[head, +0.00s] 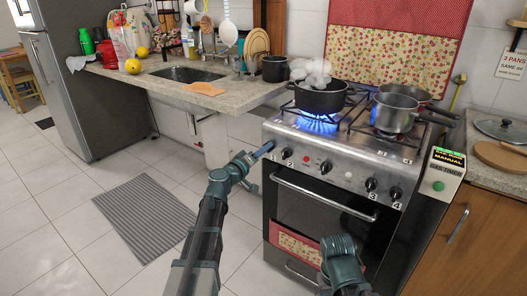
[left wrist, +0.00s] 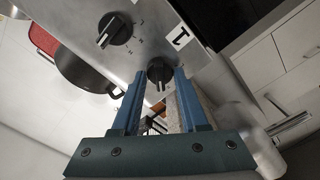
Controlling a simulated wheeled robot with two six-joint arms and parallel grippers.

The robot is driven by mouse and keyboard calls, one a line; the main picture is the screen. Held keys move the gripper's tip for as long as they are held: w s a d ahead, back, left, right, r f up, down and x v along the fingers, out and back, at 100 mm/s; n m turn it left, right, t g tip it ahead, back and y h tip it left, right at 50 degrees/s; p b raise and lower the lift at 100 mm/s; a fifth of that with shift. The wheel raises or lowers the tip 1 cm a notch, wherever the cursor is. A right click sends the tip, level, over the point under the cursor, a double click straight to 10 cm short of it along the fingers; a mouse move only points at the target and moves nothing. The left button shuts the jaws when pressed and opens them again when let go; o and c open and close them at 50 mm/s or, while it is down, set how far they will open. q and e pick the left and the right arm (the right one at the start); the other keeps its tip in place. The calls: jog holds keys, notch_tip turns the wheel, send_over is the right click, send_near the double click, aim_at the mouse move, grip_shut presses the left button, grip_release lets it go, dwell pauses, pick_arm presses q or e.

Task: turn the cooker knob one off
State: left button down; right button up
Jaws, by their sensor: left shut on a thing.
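My left gripper (head: 268,148) reaches the left end of the steel cooker's (head: 330,165) front panel. In the left wrist view its blue fingers are shut on a black knob (left wrist: 160,72), one on each side. A label "1" (left wrist: 180,40) is beside this knob, cooker knob one. In the head view the fingers hide knob one. Another black knob (head: 287,153) is just to its right and also shows in the left wrist view (left wrist: 115,28). Blue flames (head: 318,123) burn under the steaming black pot (head: 320,98). My right gripper's fingers are not visible.
More knobs (head: 371,184) line the panel to the right. The oven door handle (head: 320,195) sticks out below. A steel pot (head: 394,112) stands on the right burners, with blue flame below. A counter with a sink (head: 192,74) is left; open floor lies in front.

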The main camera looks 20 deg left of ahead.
pick_arm(q)
jog(key=shift+d+m, duration=0.1)
jog(key=shift+m, duration=4.9)
jog(key=shift+s, duration=0.1)
jog(key=shift+c, duration=2.2)
grip_release()
jog(key=v, duration=1.3)
jog(key=shift+s, duration=0.3)
